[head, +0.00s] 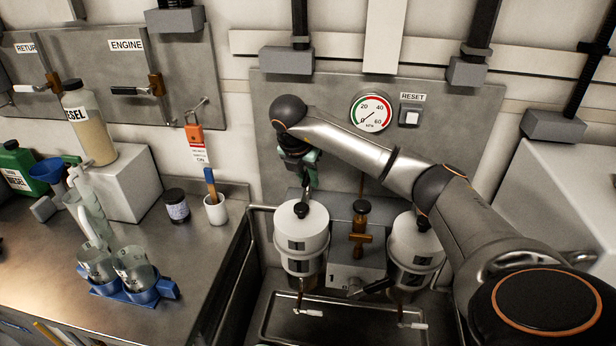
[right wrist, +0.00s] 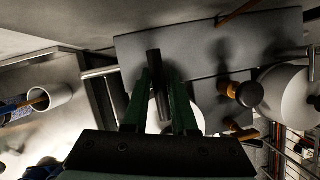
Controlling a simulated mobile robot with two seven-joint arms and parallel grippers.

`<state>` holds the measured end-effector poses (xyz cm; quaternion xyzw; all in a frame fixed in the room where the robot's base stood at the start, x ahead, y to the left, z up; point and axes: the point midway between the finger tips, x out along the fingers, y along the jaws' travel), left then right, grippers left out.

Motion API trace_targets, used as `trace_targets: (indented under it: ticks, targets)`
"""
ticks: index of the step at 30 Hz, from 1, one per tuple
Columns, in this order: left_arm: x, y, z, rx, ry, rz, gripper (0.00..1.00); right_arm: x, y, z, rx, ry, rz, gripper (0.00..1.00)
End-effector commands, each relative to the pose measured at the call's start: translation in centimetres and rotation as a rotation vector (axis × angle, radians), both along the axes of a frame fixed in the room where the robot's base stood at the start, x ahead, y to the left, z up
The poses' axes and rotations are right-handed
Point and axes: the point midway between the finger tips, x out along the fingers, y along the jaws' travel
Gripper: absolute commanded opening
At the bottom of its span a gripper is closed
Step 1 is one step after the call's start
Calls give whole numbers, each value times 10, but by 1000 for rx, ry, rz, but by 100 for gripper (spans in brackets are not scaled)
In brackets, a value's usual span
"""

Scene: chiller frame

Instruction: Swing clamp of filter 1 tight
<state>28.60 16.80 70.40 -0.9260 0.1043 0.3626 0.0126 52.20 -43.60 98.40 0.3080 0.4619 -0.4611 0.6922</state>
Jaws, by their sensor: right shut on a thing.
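Two white filter housings hang side by side under the steel panel: the left one (head: 301,241) and the right one (head: 414,250). Their number labels are too small to read surely; I take the left one as filter 1. A black knob (head: 301,210) sits on its lid. My right gripper (head: 307,183) points down just above and behind that lid. In the right wrist view its green fingers (right wrist: 161,88) are shut on a dark bar, the clamp handle (right wrist: 154,65). The clamp's seat is hidden by the fingers. My left gripper is out of view.
A brown-handled valve (head: 360,216) stands between the filters. Drain taps with white handles (head: 308,312) hang below over a tray. A pressure gauge (head: 371,112) and reset button (head: 412,117) are on the panel. The bench (head: 140,300) at left holds jars and a bottle.

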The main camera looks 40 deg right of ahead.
Motion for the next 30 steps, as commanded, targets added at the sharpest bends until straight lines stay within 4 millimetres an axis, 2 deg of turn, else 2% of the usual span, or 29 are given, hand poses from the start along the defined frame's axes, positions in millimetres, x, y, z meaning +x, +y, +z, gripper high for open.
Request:
trace_targets:
  ticks: [7,8,14,23,26,30]
  targets:
    - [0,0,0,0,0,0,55,1,2,1,4,-4,0,0]
    - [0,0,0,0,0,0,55,1,2,1,4,-4,1,28]
    - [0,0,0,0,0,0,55,1,1,0,3,-2,1,49]
    - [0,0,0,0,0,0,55,0,2,3,2,-2,2,49]
    - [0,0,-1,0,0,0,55,-1,6,12,2,-3,4,49]
    - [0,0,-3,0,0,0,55,-4,15,37,3,-6,4,49]
